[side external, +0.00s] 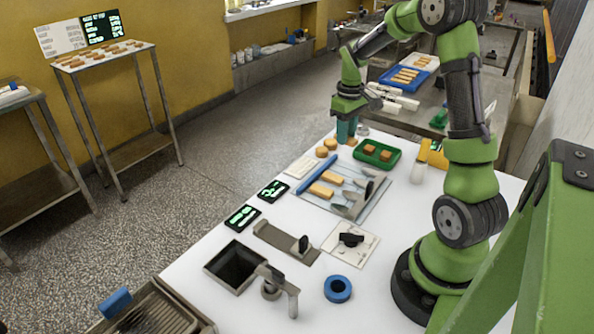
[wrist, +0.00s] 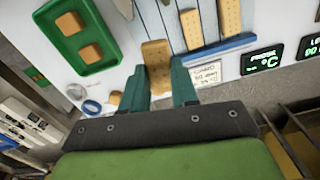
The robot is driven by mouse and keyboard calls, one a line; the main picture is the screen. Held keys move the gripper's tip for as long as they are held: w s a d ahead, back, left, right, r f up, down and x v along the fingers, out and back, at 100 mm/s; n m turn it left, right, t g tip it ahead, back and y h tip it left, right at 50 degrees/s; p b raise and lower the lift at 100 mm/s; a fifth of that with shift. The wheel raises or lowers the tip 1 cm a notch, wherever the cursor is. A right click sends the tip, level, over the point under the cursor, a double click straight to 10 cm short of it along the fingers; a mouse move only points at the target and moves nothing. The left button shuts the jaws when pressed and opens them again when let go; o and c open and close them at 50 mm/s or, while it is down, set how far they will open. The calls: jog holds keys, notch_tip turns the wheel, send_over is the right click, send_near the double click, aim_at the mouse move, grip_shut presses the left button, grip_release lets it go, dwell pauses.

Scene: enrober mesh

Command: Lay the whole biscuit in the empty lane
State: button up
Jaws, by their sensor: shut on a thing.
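My gripper (wrist: 159,82) is shut on a tan biscuit (wrist: 156,52), which sits between the two teal fingers in the wrist view; its near end is partly hidden. In the side view my gripper (side external: 346,131) is above the far end of the white table, beyond the laned mesh (side external: 368,208). Two long biscuits lie in lanes: one biscuit (wrist: 190,29) and another biscuit (wrist: 229,18), side by side near the blue bar (wrist: 219,47). A bare lane (wrist: 150,18) shows on the tray side of them in the wrist view.
A green tray (side external: 393,163) with two square biscuits stands beside the mesh. Loose biscuit pieces (side external: 321,152) lie at the table's far left. Metal pieces (side external: 352,201) stand on the mesh. A square opening (side external: 233,266), a blue ring (side external: 338,289) and dark displays (side external: 242,217) are nearer the camera.

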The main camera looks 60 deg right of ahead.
aim_at(341, 170)
jog(key=shift+w+d+r+n, duration=0.1)
jog(key=shift+w+r+n, duration=0.1)
jog(key=shift+n, duration=0.5)
jog(key=shift+f, duration=0.3)
notch_tip(341, 170, down, 9)
jog(key=shift+f, duration=0.2)
jog(key=o, duration=0.8)
jog(key=shift+f, duration=0.1)
